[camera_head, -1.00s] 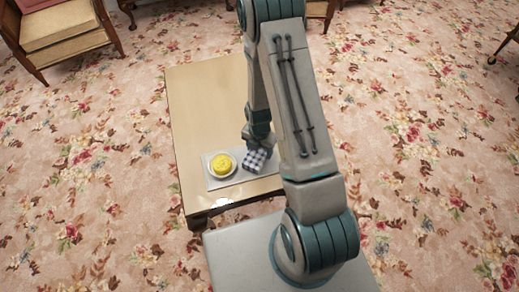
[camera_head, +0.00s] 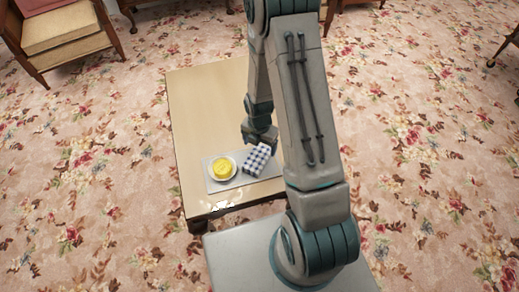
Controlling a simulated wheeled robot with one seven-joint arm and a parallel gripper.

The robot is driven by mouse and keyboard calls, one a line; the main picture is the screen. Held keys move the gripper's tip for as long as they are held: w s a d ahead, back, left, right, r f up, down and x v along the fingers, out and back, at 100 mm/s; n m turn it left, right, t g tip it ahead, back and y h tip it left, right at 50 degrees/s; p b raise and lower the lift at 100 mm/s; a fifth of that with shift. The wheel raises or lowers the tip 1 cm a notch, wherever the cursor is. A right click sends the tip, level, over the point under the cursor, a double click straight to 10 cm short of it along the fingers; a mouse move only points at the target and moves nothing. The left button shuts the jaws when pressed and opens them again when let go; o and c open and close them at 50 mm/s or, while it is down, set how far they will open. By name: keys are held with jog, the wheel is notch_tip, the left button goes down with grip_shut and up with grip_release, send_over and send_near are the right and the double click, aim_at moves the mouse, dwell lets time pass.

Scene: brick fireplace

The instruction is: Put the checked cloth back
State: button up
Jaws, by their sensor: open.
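The blue-and-white checked cloth (camera_head: 258,159) lies on a light grey tray or mat (camera_head: 225,187) at the near end of the low table. It sits just right of a plate with a yellow round thing (camera_head: 224,168) on it. My gripper (camera_head: 258,143) is open, just beyond the cloth's upper edge, over the table. Its fingertips are small and partly hidden, and I cannot tell whether they touch the cloth.
The pale wooden table (camera_head: 205,105) has a bare top beyond the tray. An armchair (camera_head: 65,35) stands at the upper left. Floral carpet around the table is open.

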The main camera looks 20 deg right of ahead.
notch_tip(320, 180, up, 7)
notch_tip(320, 180, up, 14)
jog(key=m+t, duration=0.1)
jog(key=m, duration=1.1)
send_over(259, 155)
jog(key=s, duration=0.4)
jog(key=s+r+m, duration=1)
jog(key=m, duration=0.5)
jog(key=shift+s+a+t+p, duration=0.35)
jog(key=shift+a+t+p, duration=0.05)
jog(key=shift+r, duration=0.1)
